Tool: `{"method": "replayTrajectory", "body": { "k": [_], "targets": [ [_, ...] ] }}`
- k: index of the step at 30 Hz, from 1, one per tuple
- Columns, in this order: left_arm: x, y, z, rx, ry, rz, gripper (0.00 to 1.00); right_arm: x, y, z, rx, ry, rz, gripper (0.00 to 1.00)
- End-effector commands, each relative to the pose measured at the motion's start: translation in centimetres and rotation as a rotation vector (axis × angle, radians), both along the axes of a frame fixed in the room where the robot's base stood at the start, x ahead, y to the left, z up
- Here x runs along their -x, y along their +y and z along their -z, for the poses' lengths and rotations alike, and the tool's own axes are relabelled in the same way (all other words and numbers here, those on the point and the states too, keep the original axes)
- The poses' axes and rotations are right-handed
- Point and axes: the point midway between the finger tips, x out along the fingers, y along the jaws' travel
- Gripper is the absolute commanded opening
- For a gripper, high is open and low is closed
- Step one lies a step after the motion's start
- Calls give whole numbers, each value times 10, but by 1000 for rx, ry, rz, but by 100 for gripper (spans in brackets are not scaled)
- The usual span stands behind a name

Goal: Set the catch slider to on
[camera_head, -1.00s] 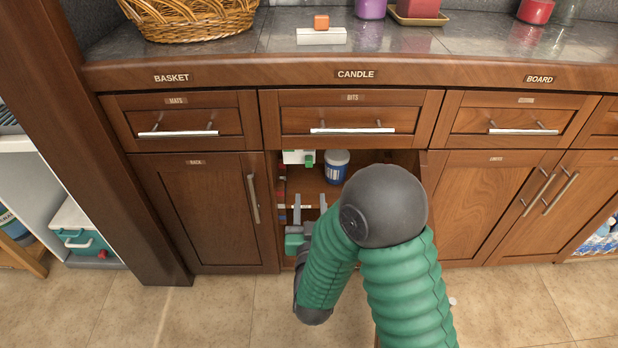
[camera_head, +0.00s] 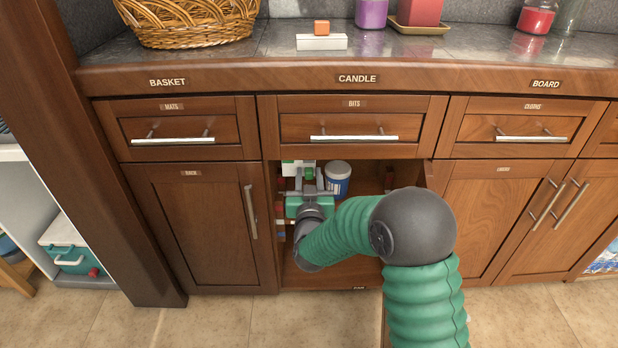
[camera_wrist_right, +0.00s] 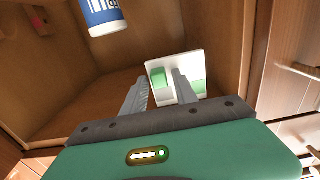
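The catch slider is a white plate with a green block (camera_wrist_right: 160,77) inside the open cabinet. In the head view its white plate (camera_head: 299,166) shows just beyond my right gripper (camera_head: 309,182). In the right wrist view my right gripper (camera_wrist_right: 162,82) is open, its two grey fingers apart and pointing at the plate. The green block appears between the fingertips; I cannot tell whether they touch it. A second green patch (camera_wrist_right: 199,87) shows on the plate, partly hidden behind one finger. My left gripper is not in view.
A blue and white jar (camera_head: 338,178) stands inside the cabinet beside my right gripper. The closed BACK door (camera_head: 195,225) is on the left. Drawers with bar handles (camera_head: 353,138) run above.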

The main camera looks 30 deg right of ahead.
Motion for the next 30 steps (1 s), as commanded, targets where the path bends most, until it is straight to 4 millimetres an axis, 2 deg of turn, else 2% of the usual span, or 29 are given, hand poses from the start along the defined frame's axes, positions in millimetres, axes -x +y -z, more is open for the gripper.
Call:
{"method": "replayTrajectory", "body": {
  "k": [1,7,30],
  "targets": [
    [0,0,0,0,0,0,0,0,0,0,0,0,0,26],
    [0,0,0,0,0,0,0,0,0,0,0,0,0,0],
    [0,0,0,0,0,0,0,0,0,1,0,1,0,0]
  ]
}}
